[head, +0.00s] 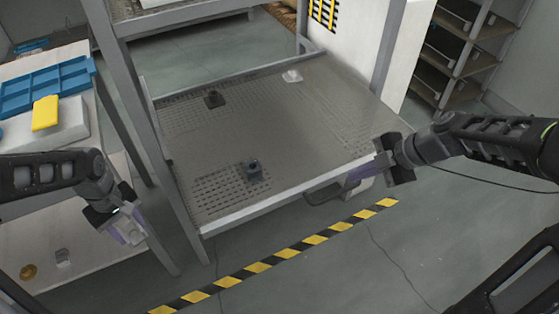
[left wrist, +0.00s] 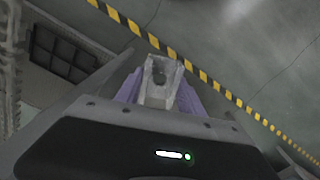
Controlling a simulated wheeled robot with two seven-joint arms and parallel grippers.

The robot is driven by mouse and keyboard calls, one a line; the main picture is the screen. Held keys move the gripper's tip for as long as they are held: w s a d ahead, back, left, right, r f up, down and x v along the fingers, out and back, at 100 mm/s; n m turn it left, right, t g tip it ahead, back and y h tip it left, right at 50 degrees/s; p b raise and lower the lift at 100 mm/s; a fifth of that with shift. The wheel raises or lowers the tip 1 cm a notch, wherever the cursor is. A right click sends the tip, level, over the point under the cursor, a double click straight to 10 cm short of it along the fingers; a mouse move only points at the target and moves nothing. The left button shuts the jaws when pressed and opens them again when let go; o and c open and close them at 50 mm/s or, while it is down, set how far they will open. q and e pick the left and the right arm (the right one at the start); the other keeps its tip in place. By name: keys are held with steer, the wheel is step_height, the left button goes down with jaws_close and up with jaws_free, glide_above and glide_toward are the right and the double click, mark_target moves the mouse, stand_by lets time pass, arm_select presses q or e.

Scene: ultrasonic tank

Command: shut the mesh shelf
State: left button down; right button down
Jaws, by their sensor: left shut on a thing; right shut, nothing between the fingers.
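The mesh shelf (head: 290,130) is a grey perforated tray standing pulled out of its frame, with a pale front rim (head: 270,202). A dark bar handle (head: 326,190) sits at the rim's right half. My right gripper (head: 360,174) is shut and empty by the front rim, close to the handle's right end; whether it touches is unclear. My left gripper (head: 128,230) is left of the shelf, shut on a pale grey part (left wrist: 160,82) with a dark hollow, seen between its purple fingers in the left wrist view.
A frame post (head: 140,110) stands left. A bench with a blue tray (head: 45,88) is further left. Floor beyond the striped tape (head: 285,250) is clear.

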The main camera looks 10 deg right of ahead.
steer(key=x, duration=0.7)
steer(key=shift+f, duration=0.15)
steer(key=shift+w+a, duration=0.1)
steer(key=shift+a, duration=0.05)
